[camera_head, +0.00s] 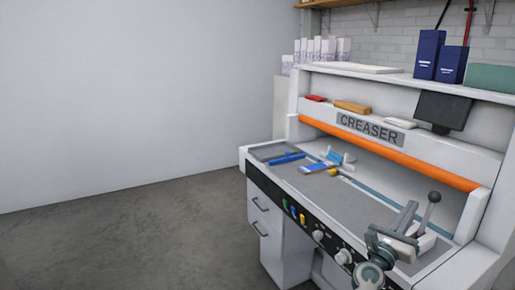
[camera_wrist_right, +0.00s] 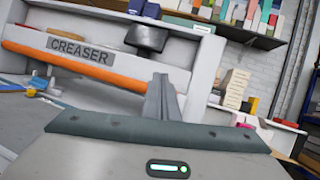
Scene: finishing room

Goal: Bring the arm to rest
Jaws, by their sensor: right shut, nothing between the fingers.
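My right gripper (camera_head: 407,215) is at the lower right of the head view, above the right end of the creaser's bed. Its fingers are shut with nothing between them. In the right wrist view the closed fingers (camera_wrist_right: 162,95) point up and away, in front of the creaser (camera_wrist_right: 200,60). My left gripper is not in view. In the head view the creaser (camera_head: 340,180) has an orange bar (camera_head: 390,152) across it and a grey bed. A lever with a dark ball knob (camera_head: 434,197) stands just right of my right gripper, seemingly close; the exact gap cannot be told.
Blue tools (camera_head: 287,159) and a blue-and-white item (camera_head: 320,167) lie on the bed's far left. Blue boxes (camera_head: 428,54) and a dark screen (camera_head: 443,111) are at the upper right. Grey floor (camera_head: 130,235) on the left is clear. Stacked boxes (camera_wrist_right: 235,88) stand behind.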

